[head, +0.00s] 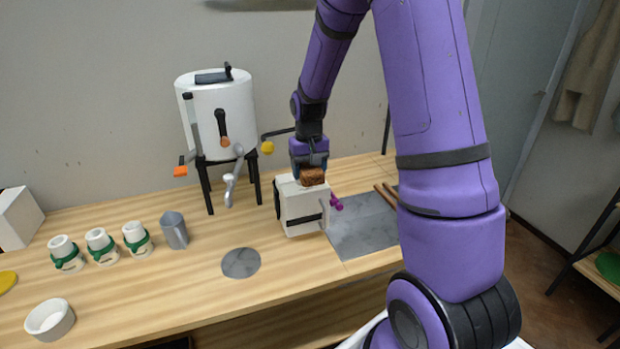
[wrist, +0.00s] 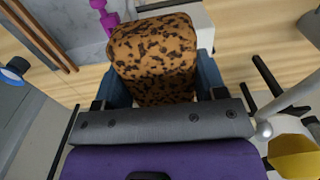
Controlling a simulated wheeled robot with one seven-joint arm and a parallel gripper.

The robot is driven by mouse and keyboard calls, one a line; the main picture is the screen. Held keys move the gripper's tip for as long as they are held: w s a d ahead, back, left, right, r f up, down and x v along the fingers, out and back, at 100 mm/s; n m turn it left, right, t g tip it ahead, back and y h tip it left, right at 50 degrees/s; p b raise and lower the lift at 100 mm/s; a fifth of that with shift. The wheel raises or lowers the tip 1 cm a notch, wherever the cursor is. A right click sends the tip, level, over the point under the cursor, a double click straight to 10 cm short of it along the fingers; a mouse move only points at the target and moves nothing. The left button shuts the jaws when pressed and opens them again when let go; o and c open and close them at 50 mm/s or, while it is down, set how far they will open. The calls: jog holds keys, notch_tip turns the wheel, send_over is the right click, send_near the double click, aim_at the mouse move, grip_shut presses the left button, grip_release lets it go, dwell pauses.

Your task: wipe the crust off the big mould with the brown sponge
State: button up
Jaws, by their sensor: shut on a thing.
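My gripper (head: 311,166) is shut on the brown sponge (head: 312,177), a block with dark speckles. In the wrist view the sponge (wrist: 155,50) sits between the two blue fingers of my gripper (wrist: 162,90). The big mould (head: 301,212) looks to be the white block with a black strap, upright on the bench. The sponge is at the mould's top face and looks to touch it, though a small gap cannot be ruled out. Part of the mould (wrist: 203,22) shows behind the sponge in the wrist view. I cannot make out any crust; the sponge and gripper hide part of the top.
A white tank (head: 219,110) on black legs, with levers and a spout, stands left of the mould. Several small items include green-banded white cups (head: 102,246), a grey jug (head: 174,230) and a white bowl (head: 50,319). A grey slab (head: 363,226) and brown sticks (head: 386,194) lie right.

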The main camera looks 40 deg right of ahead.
aim_at(309, 166)
jog(key=shift+r, duration=1.6)
